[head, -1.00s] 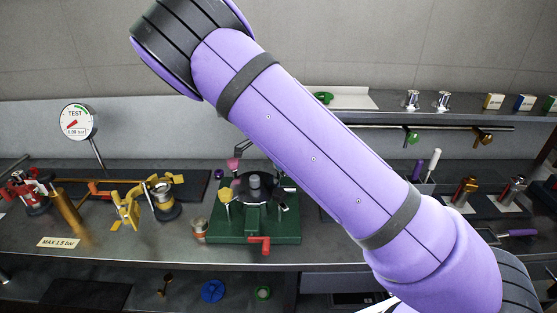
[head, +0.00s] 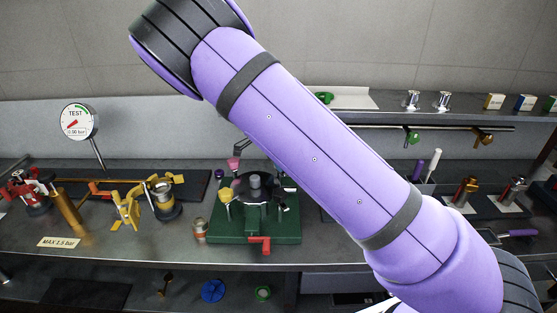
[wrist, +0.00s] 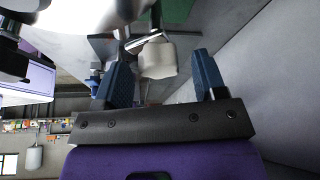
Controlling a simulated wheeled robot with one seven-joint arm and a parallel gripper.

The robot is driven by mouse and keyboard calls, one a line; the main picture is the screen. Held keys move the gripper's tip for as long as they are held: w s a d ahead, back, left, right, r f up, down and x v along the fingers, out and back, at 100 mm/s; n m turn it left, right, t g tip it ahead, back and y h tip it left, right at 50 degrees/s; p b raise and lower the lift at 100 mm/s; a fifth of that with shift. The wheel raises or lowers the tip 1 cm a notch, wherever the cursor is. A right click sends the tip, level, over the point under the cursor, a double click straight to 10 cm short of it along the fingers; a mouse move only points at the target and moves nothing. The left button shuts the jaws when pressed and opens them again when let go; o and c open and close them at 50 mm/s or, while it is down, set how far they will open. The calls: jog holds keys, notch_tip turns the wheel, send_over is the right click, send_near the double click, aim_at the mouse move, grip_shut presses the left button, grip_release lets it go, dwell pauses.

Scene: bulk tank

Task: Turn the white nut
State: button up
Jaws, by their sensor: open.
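In the wrist view an off-white, blocky piece (wrist: 157,60), which looks like the white nut, sits by a thin metal rod. My gripper (wrist: 158,72) is open, with its two blue fingers apart on either side of this piece. A gap shows between the piece and the right finger; contact on the left is unclear. In the head view a green-based fixture (head: 253,235) with a dark round top stands on the bench. It carries pink, yellow and red parts. I cannot make out the white nut there, and my gripper is not seen in that view.
My purple arm hides the middle of the head view. A small jar (head: 200,230) stands left of the fixture. Yellow valve parts (head: 126,212) and a dial gauge (head: 77,122) are further left. A shelf (head: 470,115) runs behind. Metal fittings (head: 466,190) stand at right.

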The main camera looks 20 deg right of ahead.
jog(key=v, duration=0.2)
jog(key=shift+a+r, duration=0.25)
jog(key=shift+r, duration=0.05)
jog(key=a, duration=1.1)
jog(key=shift+a+f, duration=0.15)
jog(key=shift+a, duration=0.25)
